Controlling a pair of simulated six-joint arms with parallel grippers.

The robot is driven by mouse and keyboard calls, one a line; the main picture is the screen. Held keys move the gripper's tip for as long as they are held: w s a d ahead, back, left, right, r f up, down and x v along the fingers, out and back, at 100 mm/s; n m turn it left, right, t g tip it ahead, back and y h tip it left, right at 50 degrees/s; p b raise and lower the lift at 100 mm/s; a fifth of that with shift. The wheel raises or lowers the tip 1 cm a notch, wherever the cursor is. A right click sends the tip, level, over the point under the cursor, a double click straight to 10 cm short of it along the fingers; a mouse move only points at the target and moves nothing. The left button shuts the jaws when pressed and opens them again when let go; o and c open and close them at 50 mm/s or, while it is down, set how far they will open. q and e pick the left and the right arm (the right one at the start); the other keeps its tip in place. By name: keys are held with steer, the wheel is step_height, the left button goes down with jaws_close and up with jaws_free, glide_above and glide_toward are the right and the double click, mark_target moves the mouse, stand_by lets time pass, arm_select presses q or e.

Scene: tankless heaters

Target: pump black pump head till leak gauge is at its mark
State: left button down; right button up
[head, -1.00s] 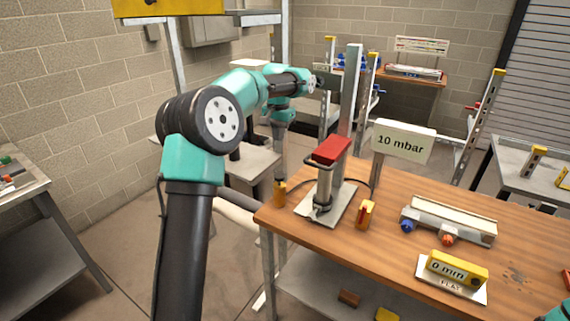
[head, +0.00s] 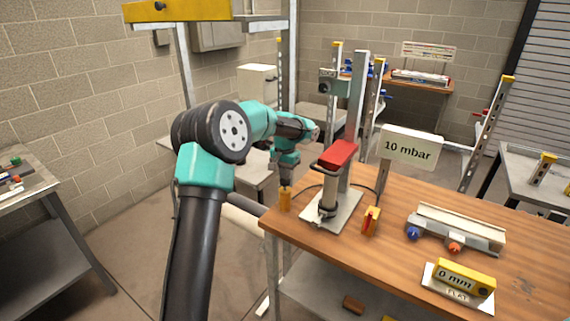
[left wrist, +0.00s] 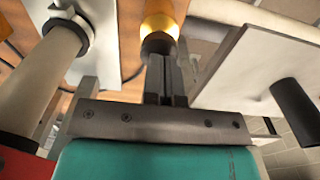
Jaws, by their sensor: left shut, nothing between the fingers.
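The pump, an orange-yellow cylinder (head: 285,199), stands at the left edge of the wooden bench. Its black head (left wrist: 157,43) shows in the left wrist view; in the head view the head and my fingertips merge. My left gripper (head: 287,183) points down over the pump, fingers shut with nothing between them. In the left wrist view the shut fingers (left wrist: 166,78) line up with the black head; whether they touch it I cannot tell. A sign (head: 409,149) reads "10 mbar". A grey box with a small round face (head: 327,86) sits by the post; I cannot read it.
A metal cylinder with a red block (head: 338,155) stands on a plate right beside the pump. A yellow-red valve-like piece (head: 370,221), a grey fixture with blue and orange knobs (head: 458,228) and a yellow "0 mm" block (head: 464,278) are on the wooden bench (head: 400,260).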

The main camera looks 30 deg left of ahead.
arm_select(q)
steer(key=shift+f, duration=0.4)
steer(key=shift+f, duration=1.35)
step_height(320, 180, up, 14)
steer(key=shift+r, duration=0.25)
steer(key=shift+f, duration=0.15)
stand_by(0.8)
